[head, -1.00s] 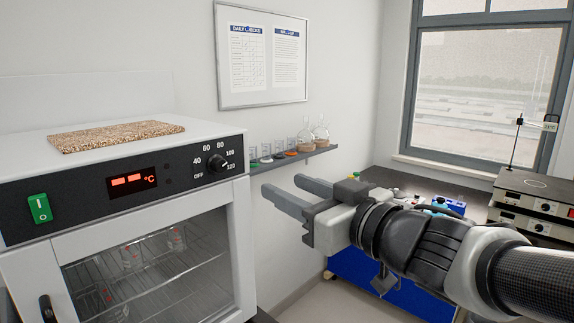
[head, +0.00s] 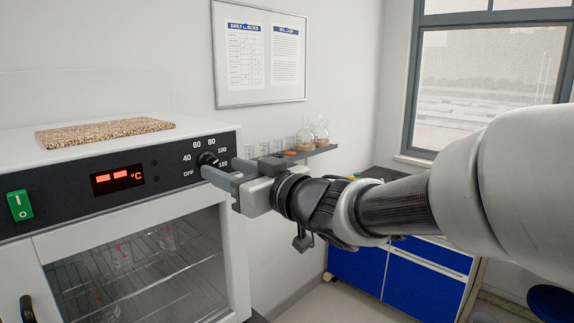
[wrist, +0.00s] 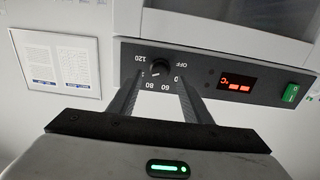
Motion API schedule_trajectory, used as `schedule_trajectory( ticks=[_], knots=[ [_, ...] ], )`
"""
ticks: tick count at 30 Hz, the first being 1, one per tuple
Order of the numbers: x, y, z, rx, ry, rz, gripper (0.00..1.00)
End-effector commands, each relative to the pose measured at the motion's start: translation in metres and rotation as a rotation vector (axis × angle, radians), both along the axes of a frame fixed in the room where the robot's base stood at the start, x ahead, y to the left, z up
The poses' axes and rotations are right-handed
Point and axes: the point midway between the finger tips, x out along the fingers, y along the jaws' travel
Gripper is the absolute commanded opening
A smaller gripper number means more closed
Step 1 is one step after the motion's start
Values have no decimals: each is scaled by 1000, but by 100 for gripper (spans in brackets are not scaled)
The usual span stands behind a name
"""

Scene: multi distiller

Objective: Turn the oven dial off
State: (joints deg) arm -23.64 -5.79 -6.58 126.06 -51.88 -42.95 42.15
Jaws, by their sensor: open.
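The oven dial (head: 208,158) is a small black knob on the oven's dark front panel, ringed by OFF and temperature numbers. Its exact pointer setting is too small to read. My gripper (head: 219,167) is open in front of the panel's right end, its fingers reaching toward the dial. In the wrist view, which is upside down, the dial (wrist: 159,69) shows between the two finger tips (wrist: 160,80), with a gap on each side. I cannot tell how much depth remains between the fingers and the panel.
The white oven (head: 130,240) has a lit red display (head: 118,181) and a green switch (head: 20,205). A cork-like slab (head: 105,133) lies on top. Glassware stands on a wall shelf (head: 310,152) behind my gripper. Blue cabinets (head: 428,270) stand at the right.

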Motion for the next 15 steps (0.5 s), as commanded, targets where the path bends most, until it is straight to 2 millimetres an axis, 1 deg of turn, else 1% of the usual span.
schedule_trajectory(
  ticks=[1, 6, 10, 15],
  knots=[
    [6, 8, -1, 0, 3, 2, 45],
    [21, 26, -1, 0, 1, 2, 45],
    [26, 32, 0, 0, 1, 1, 45],
    [28, 33, 0, 1, 1, 0, 45]
  ],
)
